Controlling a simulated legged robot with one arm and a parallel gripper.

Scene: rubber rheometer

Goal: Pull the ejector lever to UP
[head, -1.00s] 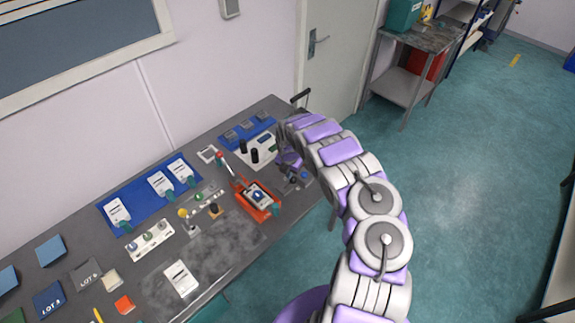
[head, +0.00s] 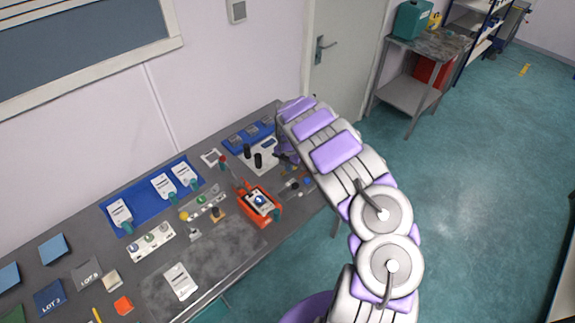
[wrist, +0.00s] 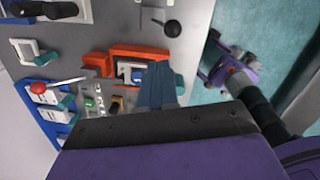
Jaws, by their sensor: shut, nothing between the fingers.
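A lever with a red ball knob (head: 222,160) stands left of an orange-red device (head: 258,208) on the bench. In the wrist view the red knob (wrist: 38,87) is at the left, on a pale rod. A lever with a black ball knob (wrist: 172,28) shows at the top of the wrist view, above the orange-red device. No label tells which is the ejector lever. My gripper (wrist: 158,84) is shut and empty, its fingers over the device's lower edge in the wrist view and apart from both knobs. In the head view my arm mostly hides it.
The grey bench (head: 222,258) runs along the wall. A blue mat (head: 150,208) with white cards lies left of the device. Two black posts (head: 258,160) stand behind it. A side table (head: 410,92) and open floor are at the right.

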